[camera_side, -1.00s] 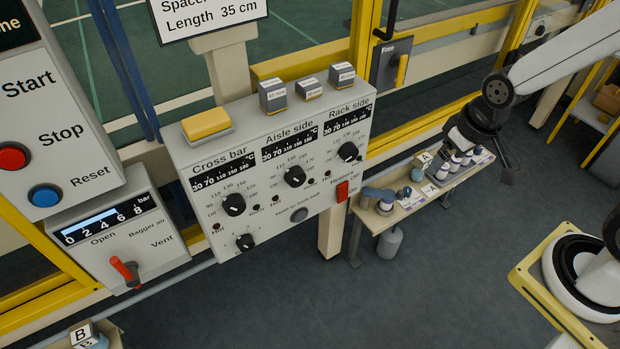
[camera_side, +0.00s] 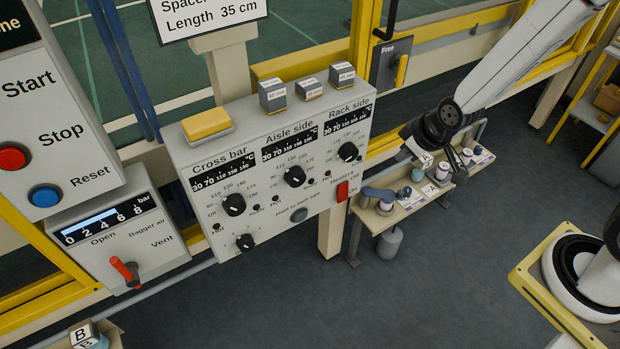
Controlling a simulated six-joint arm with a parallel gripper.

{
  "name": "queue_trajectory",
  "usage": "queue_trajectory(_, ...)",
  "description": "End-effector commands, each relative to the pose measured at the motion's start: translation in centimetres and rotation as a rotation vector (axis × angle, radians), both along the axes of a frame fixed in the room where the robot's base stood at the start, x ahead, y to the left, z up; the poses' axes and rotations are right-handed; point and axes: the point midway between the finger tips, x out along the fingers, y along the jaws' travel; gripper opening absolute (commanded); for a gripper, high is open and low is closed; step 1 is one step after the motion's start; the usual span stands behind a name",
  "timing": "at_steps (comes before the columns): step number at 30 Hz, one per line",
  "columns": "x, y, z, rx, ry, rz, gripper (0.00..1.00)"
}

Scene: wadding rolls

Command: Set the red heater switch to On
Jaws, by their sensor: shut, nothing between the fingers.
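The red heater switch (camera_side: 342,191) sits at the lower right of the grey control panel (camera_side: 275,226), beside the labels Heaters, Off and On. Off is printed by its upper end and On by its lower end. I cannot tell for sure which way the rocker is tipped. My gripper (camera_side: 408,140) is right of the panel and above the switch, clear of both.
A small shelf (camera_side: 400,214) with several rolls stands below my gripper. A grey lever box (camera_side: 390,62) is behind.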

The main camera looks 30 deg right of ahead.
Motion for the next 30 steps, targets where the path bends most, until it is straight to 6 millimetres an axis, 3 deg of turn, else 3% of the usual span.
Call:
queue_trajectory(15,5.3,1.7,-6.2,-0.135,-0.210,0.203,0.00)
queue_trajectory(30,7.6,2.8,-11.9,-0.309,-0.392,0.358,0.00)
